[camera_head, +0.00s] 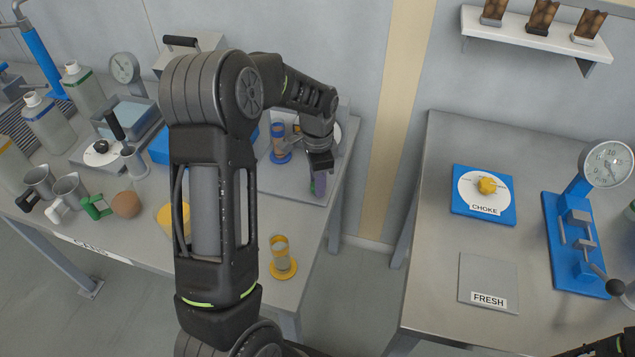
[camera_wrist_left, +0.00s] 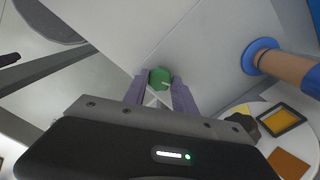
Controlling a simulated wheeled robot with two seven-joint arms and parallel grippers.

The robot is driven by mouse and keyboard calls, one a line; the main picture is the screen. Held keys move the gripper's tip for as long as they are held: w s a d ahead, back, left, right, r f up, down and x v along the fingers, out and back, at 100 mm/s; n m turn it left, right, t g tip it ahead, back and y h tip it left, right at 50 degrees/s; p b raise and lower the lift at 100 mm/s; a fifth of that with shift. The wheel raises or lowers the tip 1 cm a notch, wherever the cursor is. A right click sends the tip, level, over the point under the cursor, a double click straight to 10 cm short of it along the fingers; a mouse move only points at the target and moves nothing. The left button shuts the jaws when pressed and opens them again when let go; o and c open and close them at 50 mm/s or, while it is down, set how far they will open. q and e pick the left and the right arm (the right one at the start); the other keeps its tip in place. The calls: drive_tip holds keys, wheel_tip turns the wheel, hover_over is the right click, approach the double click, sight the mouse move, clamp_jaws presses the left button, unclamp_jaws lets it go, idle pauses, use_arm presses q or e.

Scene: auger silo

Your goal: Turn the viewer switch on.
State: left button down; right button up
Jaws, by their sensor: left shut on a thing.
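The viewer switch is a small green knob (camera_wrist_left: 160,78) on a pale grey panel (camera_wrist_left: 205,55). In the left wrist view it sits between the fingertips of my left gripper (camera_wrist_left: 158,88), which is shut on it. A light mark shows on the knob's edge; I cannot tell whether it is on or off. In the head view my left gripper (camera_head: 319,184) points down at the right side of the grey panel (camera_head: 296,184), and its fingers hide most of the knob.
A blue-ringed cylinder (camera_head: 280,141) stands on the panel near my left arm. A yellow-based cylinder (camera_head: 281,262) stands at the table's front. Bottles and cups crowd the left. The right table holds a choke dial (camera_head: 484,194), a FRESH plate (camera_head: 488,278) and a gauge press (camera_head: 577,243).

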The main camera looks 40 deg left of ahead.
use_arm(q)
drive_tip(key=n+b, duration=0.1)
drive_tip(key=n, duration=0.5)
drive_tip(key=shift+n, duration=0.3)
drive_tip(key=n, duration=0.3)
drive_tip(key=shift+n+b, duration=0.3)
drive_tip(key=shift+b, duration=0.1)
drive_tip(key=shift+n, duration=1.7)
drive_tip(key=c, duration=1)
unclamp_jaws()
drive_tip(key=shift+r, duration=0.1)
wheel_tip(320, 180, up, 8)
drive_tip(key=shift+f+b, duration=0.15)
drive_tip(key=shift+b, duration=0.25)
